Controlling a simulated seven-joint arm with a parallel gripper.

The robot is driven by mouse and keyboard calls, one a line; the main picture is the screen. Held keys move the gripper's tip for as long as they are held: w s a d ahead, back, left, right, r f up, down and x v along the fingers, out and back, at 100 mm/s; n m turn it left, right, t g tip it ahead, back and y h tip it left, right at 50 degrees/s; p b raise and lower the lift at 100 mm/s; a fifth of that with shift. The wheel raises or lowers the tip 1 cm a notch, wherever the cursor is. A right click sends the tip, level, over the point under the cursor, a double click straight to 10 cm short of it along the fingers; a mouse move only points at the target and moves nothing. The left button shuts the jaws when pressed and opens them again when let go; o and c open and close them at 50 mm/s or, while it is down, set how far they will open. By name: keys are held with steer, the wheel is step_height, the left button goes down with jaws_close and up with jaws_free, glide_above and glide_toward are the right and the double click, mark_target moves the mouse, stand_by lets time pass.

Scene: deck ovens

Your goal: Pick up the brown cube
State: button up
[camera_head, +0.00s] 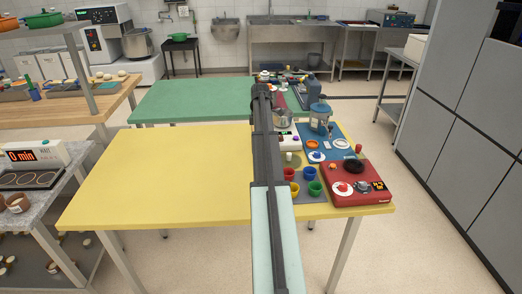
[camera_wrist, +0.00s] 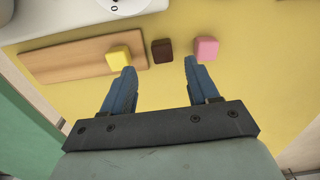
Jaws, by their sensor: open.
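The brown cube (camera_wrist: 162,50) rests on the yellow tabletop (camera_wrist: 255,90) in the wrist view, a dark brown block just beyond my gripper's fingertips. My gripper (camera_wrist: 160,72) is open, with its two blue fingers apart and nothing between them. The brown cube lies between the lines of the two fingers, nearer the left one in the picture. A yellow cube (camera_wrist: 118,57) is to its left, close to the left fingertip. A pink cube (camera_wrist: 206,48) is to its right, near the right fingertip. In the head view my arm covers this spot, and I cannot see the brown cube there.
A wooden board (camera_wrist: 65,62) lies left of the brown cube, with a white appliance with a dial (camera_wrist: 114,8) behind it. In the head view, a red cooker (camera_head: 345,192) and coloured cups (camera_head: 307,173) stand right of my arm. The yellow table's left half (camera_head: 165,175) is clear.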

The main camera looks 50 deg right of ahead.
steer(key=f, duration=0.4)
steer(key=shift+s+f, duration=0.15)
steer(key=shift+s, duration=0.15)
jaws_close()
stand_by(0.3)
